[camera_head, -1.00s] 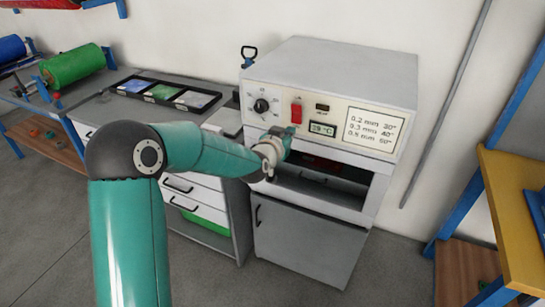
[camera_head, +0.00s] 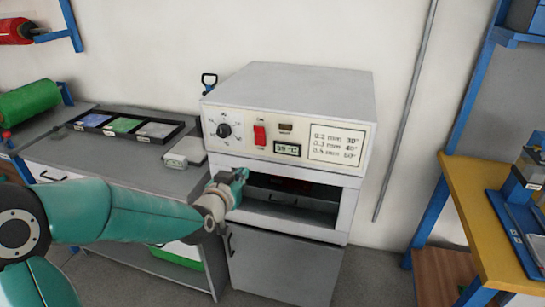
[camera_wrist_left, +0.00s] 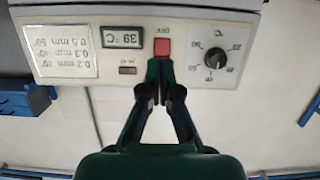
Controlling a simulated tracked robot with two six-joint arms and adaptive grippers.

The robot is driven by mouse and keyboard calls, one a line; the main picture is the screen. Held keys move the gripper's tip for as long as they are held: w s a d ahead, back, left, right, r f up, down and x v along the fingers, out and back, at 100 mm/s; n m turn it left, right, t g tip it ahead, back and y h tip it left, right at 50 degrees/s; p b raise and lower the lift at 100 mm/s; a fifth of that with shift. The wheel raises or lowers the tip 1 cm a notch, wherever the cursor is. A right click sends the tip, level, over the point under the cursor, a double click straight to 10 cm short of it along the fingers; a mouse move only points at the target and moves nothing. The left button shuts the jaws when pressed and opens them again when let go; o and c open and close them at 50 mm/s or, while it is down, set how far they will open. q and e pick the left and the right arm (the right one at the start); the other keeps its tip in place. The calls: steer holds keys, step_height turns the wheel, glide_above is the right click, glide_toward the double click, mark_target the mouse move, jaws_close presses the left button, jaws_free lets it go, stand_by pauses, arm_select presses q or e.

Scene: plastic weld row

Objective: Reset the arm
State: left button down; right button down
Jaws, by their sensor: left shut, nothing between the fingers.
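My left gripper (camera_head: 240,176) is shut and empty, in front of the grey oven-like machine (camera_head: 290,88), below its control panel in the head view. In the left wrist view, the closed fingertips (camera_wrist_left: 160,68) appear just by the red switch (camera_wrist_left: 162,47); I cannot tell whether they touch it. The switch (camera_head: 259,135) is unobstructed in the head view. The display (camera_head: 287,149) reads 39 °C, and the dial (camera_head: 223,130) is left of the switch. My right gripper is not in view.
The machine's open chamber (camera_head: 293,196) is right of my left gripper. A bench on the left holds a black tray (camera_head: 87,120) of coloured sheets and a small grey device (camera_head: 186,150). A yellow-topped table (camera_head: 470,205) stands on the right.

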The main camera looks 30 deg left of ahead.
arm_select(q)
steer(key=s+d+f+m+g+h+p, duration=0.15)
steer(key=d+f, duration=0.25)
steer(key=f, duration=0.4)
steer(key=s+d+f+g+h, duration=0.1)
steer(key=d+f+g, duration=0.1)
steer(key=d+f, duration=0.45)
steer(key=s+d+f+m+g+h, duration=0.1)
steer(key=d+f+g+h, duration=0.15)
steer(key=f, duration=0.65)
steer(key=s+d+f+n+g+h, duration=0.1)
steer(key=s+d+f+g, duration=0.3)
steer(key=s, duration=0.7)
steer(key=s+d+f+g+h, duration=0.1)
steer(key=s+d+f+g, duration=0.3)
steer(key=s+d+f, duration=0.3)
steer(key=s+f, duration=0.2)
steer(key=s, duration=0.1)
steer(key=shift+s+d+f+n+p, duration=0.3)
steer(key=shift+s+n+p, duration=0.05)
